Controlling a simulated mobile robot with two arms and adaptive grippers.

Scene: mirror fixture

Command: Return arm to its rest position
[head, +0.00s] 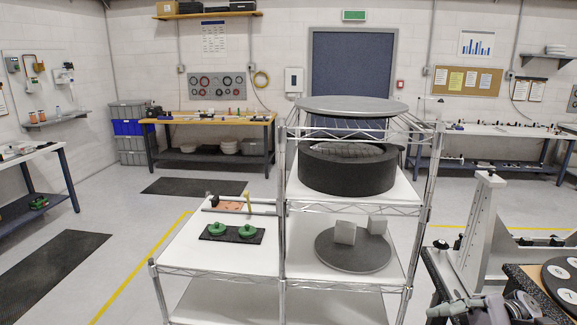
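My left arm and gripper are not in view. On the wire shelf rack (283,180), a thick black ring (345,178) with a grey textured piece inside stands on the upper shelf. A flat grey disc (352,105) lies on the top level above it.
A dark round plate with two pale blocks (345,233) lies on the rack's right lower shelf. Two green knobbed parts (217,230) sit on a black mat on its left shelf. A board with white discs (560,280) is at the far right. Floor left of the rack is open.

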